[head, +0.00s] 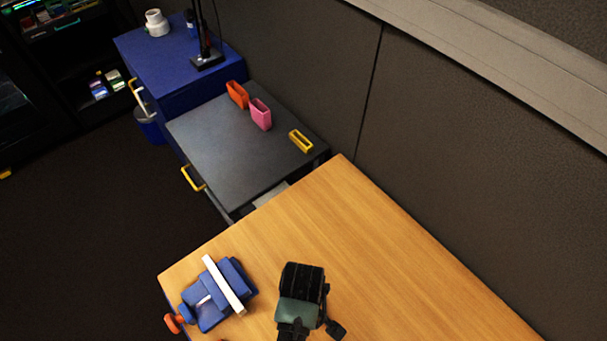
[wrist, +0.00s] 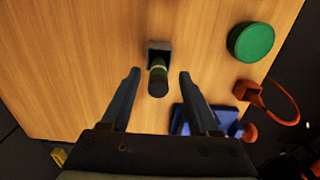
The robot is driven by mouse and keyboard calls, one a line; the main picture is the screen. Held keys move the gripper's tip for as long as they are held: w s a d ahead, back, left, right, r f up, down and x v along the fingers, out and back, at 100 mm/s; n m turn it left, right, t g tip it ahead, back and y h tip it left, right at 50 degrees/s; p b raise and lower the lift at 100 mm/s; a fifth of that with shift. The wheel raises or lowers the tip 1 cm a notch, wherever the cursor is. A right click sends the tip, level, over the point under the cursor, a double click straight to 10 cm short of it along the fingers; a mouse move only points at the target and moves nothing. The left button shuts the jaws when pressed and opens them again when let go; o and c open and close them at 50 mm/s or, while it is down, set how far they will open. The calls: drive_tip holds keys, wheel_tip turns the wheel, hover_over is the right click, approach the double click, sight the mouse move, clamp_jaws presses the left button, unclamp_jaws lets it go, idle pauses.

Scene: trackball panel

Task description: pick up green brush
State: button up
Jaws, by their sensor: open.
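The green brush (wrist: 158,68) shows in the wrist view as a small green piece with a dark round end towards me and a dark square part at its far end. It is at the wooden table (wrist: 70,60), between the fingertips of my gripper (wrist: 159,74) as seen in the picture. My gripper is open, with a gap on both sides of the brush and no visible contact. I cannot tell the height between fingertips and brush. I cannot make out the brush clearly in the head view.
A blue vise-like device (head: 215,295) with a white bar and orange knob stands on the table's left. The wrist view shows a green disc (wrist: 251,42) and an orange ring (wrist: 270,98). A dark cabinet (head: 225,150) holds orange, pink and yellow holders. The table's right side is clear.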

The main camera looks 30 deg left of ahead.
drive_tip(key=shift+w+f, duration=0.1)
drive_tip(key=shift+f, duration=1.3)
clamp_jaws()
